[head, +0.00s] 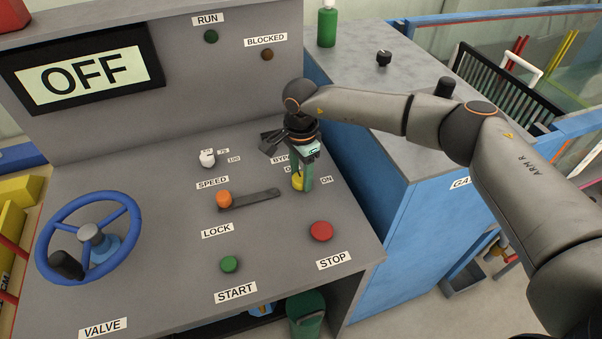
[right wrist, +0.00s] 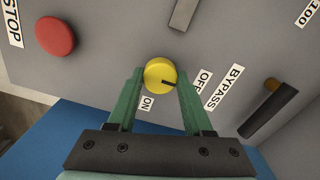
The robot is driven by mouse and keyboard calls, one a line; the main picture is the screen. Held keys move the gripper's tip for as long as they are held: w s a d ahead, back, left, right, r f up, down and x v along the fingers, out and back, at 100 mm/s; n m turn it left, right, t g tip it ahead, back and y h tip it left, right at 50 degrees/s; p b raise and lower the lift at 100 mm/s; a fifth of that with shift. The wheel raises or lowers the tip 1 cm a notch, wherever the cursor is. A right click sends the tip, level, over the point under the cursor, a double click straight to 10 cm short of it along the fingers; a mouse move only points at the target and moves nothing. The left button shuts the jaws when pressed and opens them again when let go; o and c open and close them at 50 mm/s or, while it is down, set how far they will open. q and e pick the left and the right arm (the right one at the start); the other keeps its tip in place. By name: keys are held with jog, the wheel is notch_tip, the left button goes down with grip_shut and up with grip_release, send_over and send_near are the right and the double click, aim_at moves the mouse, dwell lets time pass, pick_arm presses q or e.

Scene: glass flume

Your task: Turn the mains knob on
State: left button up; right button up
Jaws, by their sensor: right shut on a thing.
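A yellow knob (head: 298,182) with labels OFF and ON sits on the grey console; no MAINS label shows, so I take it as the mains knob. In the right wrist view the yellow knob (right wrist: 158,70) lies between the green fingers of my right gripper (right wrist: 160,76), which is shut on it. Its black pointer mark points toward the OFF label (right wrist: 204,82); the ON label (right wrist: 147,103) is off to one side. In the head view my right gripper (head: 302,178) partly hides the knob. The display (head: 85,77) reads OFF. My left gripper is not in view.
A red STOP button (head: 321,231), an orange-knobbed LOCK lever (head: 250,198) and a green START button (head: 229,264) are nearby. A dark lever (right wrist: 268,110) stands beside the BYPASS label. A blue valve wheel (head: 88,238) is at left. A blue cabinet (head: 385,225) adjoins at right.

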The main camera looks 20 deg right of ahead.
grip_shut()
jog(key=shift+m, duration=0.4)
jog(key=m+b, duration=0.1)
jog(key=m, duration=0.2)
jog(key=m+b, duration=0.1)
jog(key=m, duration=0.3)
jog(key=shift+m+b, duration=0.3)
jog(key=m, duration=0.4)
jog(key=shift+b, duration=0.3)
jog(key=m, duration=0.5)
jog(key=shift+m, duration=0.4)
jog(key=o, duration=1)
grip_release()
